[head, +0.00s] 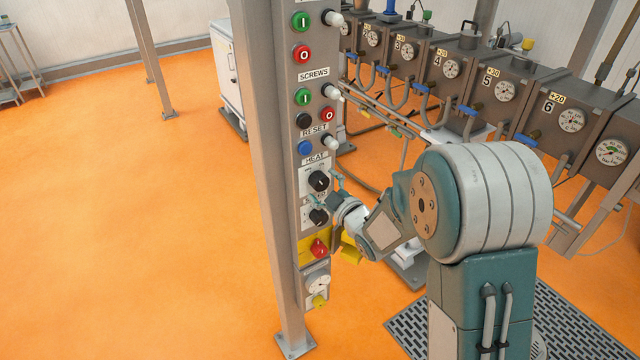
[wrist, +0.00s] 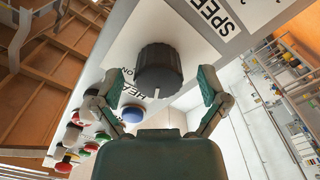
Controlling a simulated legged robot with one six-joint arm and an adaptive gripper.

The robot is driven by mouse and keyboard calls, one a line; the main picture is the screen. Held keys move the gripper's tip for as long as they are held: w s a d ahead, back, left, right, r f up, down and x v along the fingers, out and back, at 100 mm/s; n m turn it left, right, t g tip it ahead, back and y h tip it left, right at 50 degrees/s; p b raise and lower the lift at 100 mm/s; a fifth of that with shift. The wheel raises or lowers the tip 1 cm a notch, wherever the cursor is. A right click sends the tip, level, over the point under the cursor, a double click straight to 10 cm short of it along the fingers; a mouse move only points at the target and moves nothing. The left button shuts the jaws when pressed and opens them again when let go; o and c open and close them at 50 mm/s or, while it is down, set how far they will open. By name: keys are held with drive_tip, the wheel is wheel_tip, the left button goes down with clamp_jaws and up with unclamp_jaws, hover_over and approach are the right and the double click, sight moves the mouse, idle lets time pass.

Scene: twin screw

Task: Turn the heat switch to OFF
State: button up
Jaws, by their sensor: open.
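The heat switch is a black rotary knob (head: 318,181) below the HEAT label on the grey control post. In the wrist view the knob (wrist: 158,68) fills the middle, on a white label plate, with a small white mark on its lower edge. My gripper (head: 329,192) is at the panel, right in front of this knob. In the wrist view my gripper (wrist: 160,86) is open, with one teal finger on each side of the knob and visible gaps to both. The HEAT label shows only partly there, and I cannot read which setting the knob points to.
A second black knob (head: 318,217) sits just below the heat switch, with a red switch (head: 318,249) on a yellow plate under it. Above are the blue reset button (head: 305,148) and several others. The orange floor (head: 130,240) left of the post is clear.

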drive_tip(key=v, duration=1.1)
drive_tip(key=s+d+r+m+g+h, duration=0.3)
drive_tip(key=s+d+r+m+h, duration=0.35)
drive_tip(key=d+m+h, duration=0.3)
drive_tip(key=s+r+m+g, duration=0.2)
drive_tip(key=s+m+g, duration=0.3)
drive_tip(key=s, duration=1.2)
drive_tip(key=shift+s+d+r+m+g, duration=0.25)
drive_tip(key=shift+s+d+m+g, duration=0.15)
drive_tip(key=shift+g, duration=0.3)
